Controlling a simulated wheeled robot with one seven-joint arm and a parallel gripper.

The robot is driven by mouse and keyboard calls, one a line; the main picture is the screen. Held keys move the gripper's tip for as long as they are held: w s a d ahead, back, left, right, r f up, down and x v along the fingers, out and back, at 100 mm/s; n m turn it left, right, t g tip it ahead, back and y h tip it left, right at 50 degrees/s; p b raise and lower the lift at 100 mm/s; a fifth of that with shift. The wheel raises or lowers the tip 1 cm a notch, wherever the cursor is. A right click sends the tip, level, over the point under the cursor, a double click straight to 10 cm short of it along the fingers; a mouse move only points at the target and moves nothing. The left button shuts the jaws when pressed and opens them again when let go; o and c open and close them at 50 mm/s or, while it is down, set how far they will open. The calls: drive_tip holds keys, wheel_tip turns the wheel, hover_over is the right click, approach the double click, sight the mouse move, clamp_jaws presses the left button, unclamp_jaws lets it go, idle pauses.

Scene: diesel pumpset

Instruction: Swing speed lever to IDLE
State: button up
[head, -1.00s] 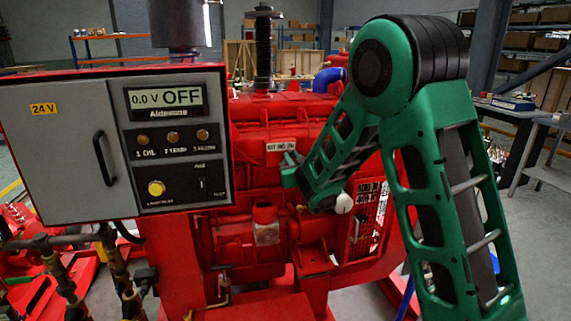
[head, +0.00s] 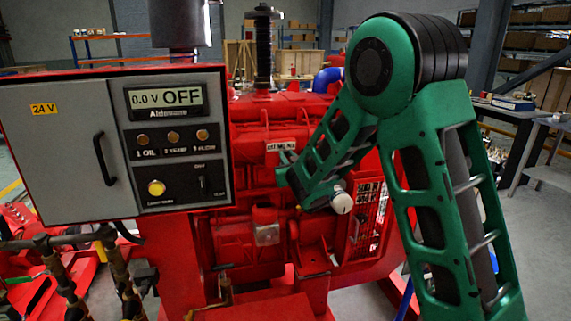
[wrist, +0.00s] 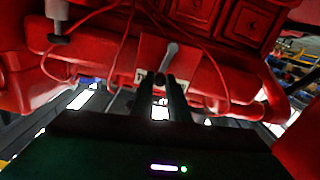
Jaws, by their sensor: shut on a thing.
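In the head view my gripper (head: 284,168) is at the engine's side, just below a white label plate. The lever itself is too small to make out there. The lettering beside the lever is not readable in the wrist view.
The grey control panel (head: 60,145) with an OFF display stands left of my arm. The red engine (head: 275,115) fills the middle, with a grille (head: 368,215) at right. Thin red cables (wrist: 120,50) hang near the fingers in the wrist view.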

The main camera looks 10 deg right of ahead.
drive_tip(key=shift+a, duration=0.7)
idle(0.5)
drive_tip(key=shift+a, duration=0.3)
